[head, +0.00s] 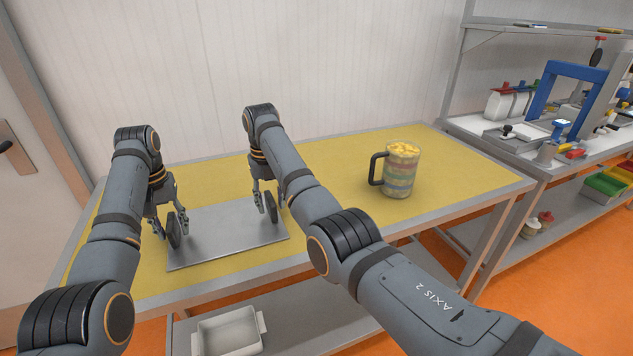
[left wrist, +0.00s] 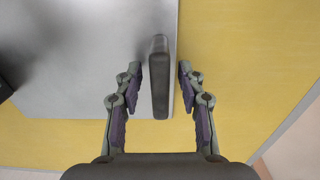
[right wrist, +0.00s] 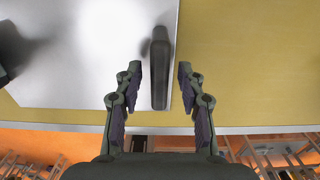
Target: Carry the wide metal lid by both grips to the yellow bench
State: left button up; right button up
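The wide metal lid (head: 222,238) is a flat grey plate lying on the yellow bench (head: 330,165). It has a dark upright grip near each end, the left grip (head: 174,231) and the right grip (head: 271,207). My left gripper (head: 168,212) is open, its fingers on either side of the left grip (left wrist: 159,80) with gaps showing in the left wrist view. My right gripper (head: 270,197) is open, its fingers on either side of the right grip (right wrist: 159,75), also with gaps. Both grippers are empty.
A glass mug (head: 401,170) with a dark handle and yellow contents stands on the bench to the right of the lid. A white bin (head: 228,333) sits on the shelf below. A cluttered workbench (head: 560,150) stands at the right. Bench room is free between lid and mug.

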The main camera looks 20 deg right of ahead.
pick_arm(q)
jog(key=shift+w+r, duration=0.1)
jog(key=shift+r, duration=0.35)
pick_arm(e)
notch_tip(320, 180, up, 8)
jog(key=shift+f, duration=0.25)
pick_arm(q)
notch_tip(320, 180, up, 11)
dwell(0.5)
